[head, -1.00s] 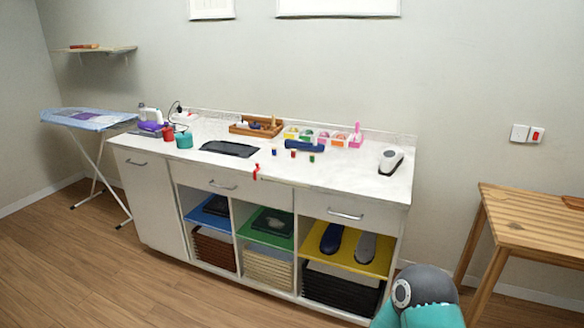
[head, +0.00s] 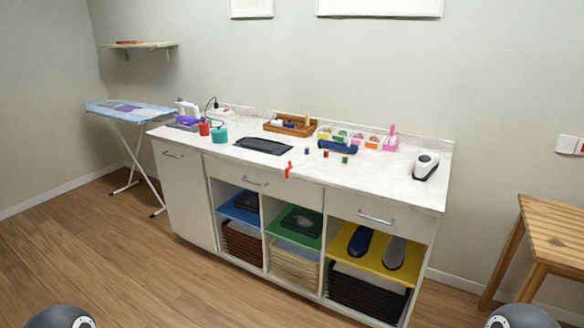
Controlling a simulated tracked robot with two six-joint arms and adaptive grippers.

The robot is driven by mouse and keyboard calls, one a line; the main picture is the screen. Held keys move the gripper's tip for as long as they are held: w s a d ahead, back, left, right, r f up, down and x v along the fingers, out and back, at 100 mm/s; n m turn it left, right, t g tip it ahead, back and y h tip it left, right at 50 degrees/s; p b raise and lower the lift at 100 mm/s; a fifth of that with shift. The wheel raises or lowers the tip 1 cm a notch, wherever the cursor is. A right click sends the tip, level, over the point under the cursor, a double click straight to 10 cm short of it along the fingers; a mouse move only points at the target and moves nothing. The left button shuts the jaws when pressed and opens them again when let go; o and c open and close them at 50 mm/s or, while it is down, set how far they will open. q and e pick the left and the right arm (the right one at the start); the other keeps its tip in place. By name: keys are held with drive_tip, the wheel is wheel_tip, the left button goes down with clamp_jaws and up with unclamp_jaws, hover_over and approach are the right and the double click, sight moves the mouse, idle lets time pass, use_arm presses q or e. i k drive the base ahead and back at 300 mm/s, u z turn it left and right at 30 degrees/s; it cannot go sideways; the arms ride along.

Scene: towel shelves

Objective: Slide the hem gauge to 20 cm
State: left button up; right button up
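A small red piece (head: 288,169) hangs at the front edge of the white counter (head: 390,186), near its middle. It may be the slider of the hem gauge, but it is too small to tell, and no scale can be read. My grippers are not in view. Only rounded dark grey parts of my arms show at the bottom left and bottom right corners, well short of the counter.
On the counter are a dark tray (head: 263,146), a wooden box (head: 291,125), colourful bins, a blue roll (head: 338,147), several small spools and a white device (head: 426,166). An ironing board (head: 130,108) stands left, a wooden table (head: 553,225) right. The floor before the counter is clear.

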sight(290, 167)
drive_tip(key=z, duration=0.3)
drive_tip(key=i, duration=1.75)
drive_tip(key=z, duration=0.05)
